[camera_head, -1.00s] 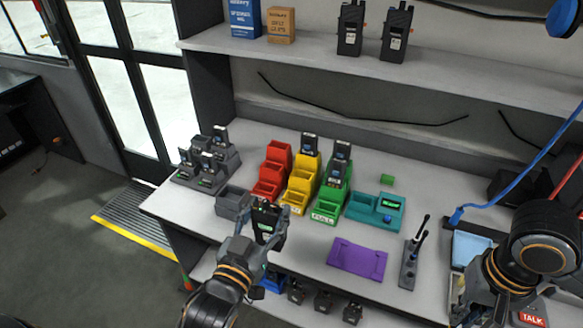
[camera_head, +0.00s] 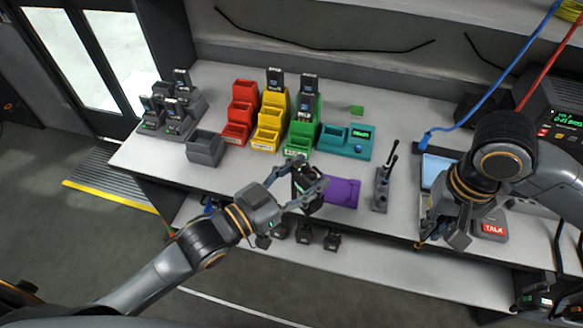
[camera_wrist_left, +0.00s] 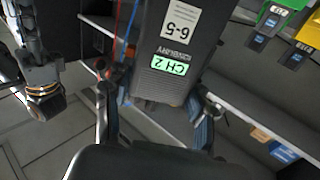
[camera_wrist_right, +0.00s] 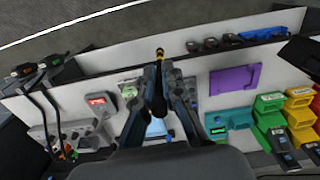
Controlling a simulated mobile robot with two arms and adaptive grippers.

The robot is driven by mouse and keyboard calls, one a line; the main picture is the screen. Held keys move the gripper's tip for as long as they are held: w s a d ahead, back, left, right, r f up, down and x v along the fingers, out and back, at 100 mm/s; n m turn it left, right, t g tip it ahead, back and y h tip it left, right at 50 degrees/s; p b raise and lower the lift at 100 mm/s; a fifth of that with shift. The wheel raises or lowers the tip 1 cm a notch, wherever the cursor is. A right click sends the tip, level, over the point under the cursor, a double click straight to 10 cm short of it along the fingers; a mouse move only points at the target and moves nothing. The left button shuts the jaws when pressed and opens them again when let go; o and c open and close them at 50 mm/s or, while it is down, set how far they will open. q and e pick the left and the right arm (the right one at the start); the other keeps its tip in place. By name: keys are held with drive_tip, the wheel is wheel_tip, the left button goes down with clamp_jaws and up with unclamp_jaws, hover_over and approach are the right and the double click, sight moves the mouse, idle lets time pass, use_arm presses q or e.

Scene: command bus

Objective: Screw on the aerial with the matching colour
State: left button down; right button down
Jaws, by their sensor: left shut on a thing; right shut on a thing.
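My left gripper (camera_head: 305,190) is shut on a dark handheld radio (camera_head: 307,178), held tilted beside the purple mat (camera_head: 344,193). In the left wrist view the radio (camera_wrist_left: 178,50) shows a lit "CH 2" display and a "6-5" label, with a finger on each side. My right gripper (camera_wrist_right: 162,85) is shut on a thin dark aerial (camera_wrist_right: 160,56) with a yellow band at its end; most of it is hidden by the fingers. A dark aerial stand (camera_head: 381,190) right of the mat holds upright black aerials (camera_head: 390,157).
Red (camera_head: 240,115), yellow (camera_head: 270,120) and green (camera_head: 303,125) stepped racks stand behind the mat, with a teal unit (camera_head: 347,143) to their right. A grey bin (camera_head: 205,148) and a grey radio rack (camera_head: 172,115) are at left. A blue cable (camera_head: 480,90) hangs at right.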

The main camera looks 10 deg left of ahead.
idle(0.3)
drive_tip(key=w+a+r, duration=0.8)
drive_tip(key=a+r, duration=0.1)
drive_tip(key=a, duration=0.4)
drive_tip(key=a+r+n, duration=0.1)
drive_tip(key=a+r, duration=0.9)
drive_tip(key=a, duration=0.2)
drive_tip(key=shift+s+a+r, duration=0.3)
drive_tip(key=shift+r, duration=0.05)
drive_tip(key=shift+f, duration=0.1)
drive_tip(key=shift+f, duration=1.95)
drive_tip(key=shift+f, duration=0.85)
drive_tip(key=shift+f, duration=0.55)
